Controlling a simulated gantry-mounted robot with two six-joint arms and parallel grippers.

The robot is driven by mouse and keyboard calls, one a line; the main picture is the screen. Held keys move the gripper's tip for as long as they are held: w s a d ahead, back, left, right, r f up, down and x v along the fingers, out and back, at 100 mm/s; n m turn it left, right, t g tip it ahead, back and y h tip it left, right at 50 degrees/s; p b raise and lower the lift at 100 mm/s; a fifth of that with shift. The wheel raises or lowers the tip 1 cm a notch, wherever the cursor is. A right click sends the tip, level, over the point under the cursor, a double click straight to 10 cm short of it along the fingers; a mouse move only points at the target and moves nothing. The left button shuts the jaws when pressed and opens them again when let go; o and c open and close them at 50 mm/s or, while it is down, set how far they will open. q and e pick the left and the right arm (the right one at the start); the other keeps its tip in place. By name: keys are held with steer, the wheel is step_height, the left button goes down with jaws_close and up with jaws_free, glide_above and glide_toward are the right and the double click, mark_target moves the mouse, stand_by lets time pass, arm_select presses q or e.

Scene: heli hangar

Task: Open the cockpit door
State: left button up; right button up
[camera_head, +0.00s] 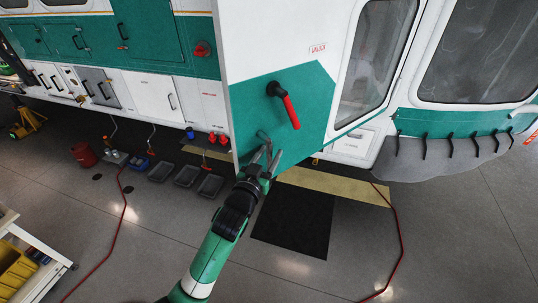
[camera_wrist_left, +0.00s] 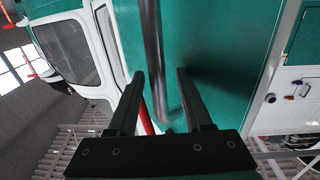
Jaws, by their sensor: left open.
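The cockpit door (camera_head: 284,48) is white with a green lower part and a window; its left edge stands out in front of the fuselage side. A red lever with a black hub (camera_head: 290,110) is on the green part, tilted down to the right. A grey metal bar (camera_head: 262,135) is below it. My left gripper (camera_head: 268,156) is open at the bar, below the lever. In the left wrist view the bar (camera_wrist_left: 152,40) runs between the two open fingers, with a gap on each side; contact is not clear. A red strip, likely the lever, is partly hidden behind the left finger.
Red hoses (camera_head: 124,205) cross the floor. A black mat (camera_head: 295,220) lies below the door. The floor at the right is mostly free.

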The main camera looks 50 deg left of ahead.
arm_select(q)
steer(key=b+v, duration=0.1)
steer(key=v, duration=1)
steer(key=shift+s, duration=0.3)
steer(key=shift+d, duration=0.1)
steer(key=w+d+r+t+h+p, duration=0.1)
steer(key=w+d+r+t+p, duration=0.2)
steer(key=r, duration=1)
steer(key=w+d+r+t+h+p, duration=0.1)
steer(key=d+r+t+p, duration=0.3)
steer(key=r, duration=1)
steer(key=s+d+r+m+t+h, duration=0.1)
steer(key=d+r+m+h, duration=0.1)
steer(key=r, duration=0.4)
steer(key=s+d+r+m+t+h+p, duration=0.1)
steer(key=s+d+r+m+t+h, duration=0.1)
steer(key=d+r+h, duration=0.2)
steer(key=s+d+r+m+t+h+p, duration=0.1)
steer(key=d+r, duration=0.4)
steer(key=r, duration=0.5)
steer(key=shift+s+m+t+h, duration=0.65)
steer(key=shift+m+h, duration=0.45)
steer(key=shift+h, duration=0.2)
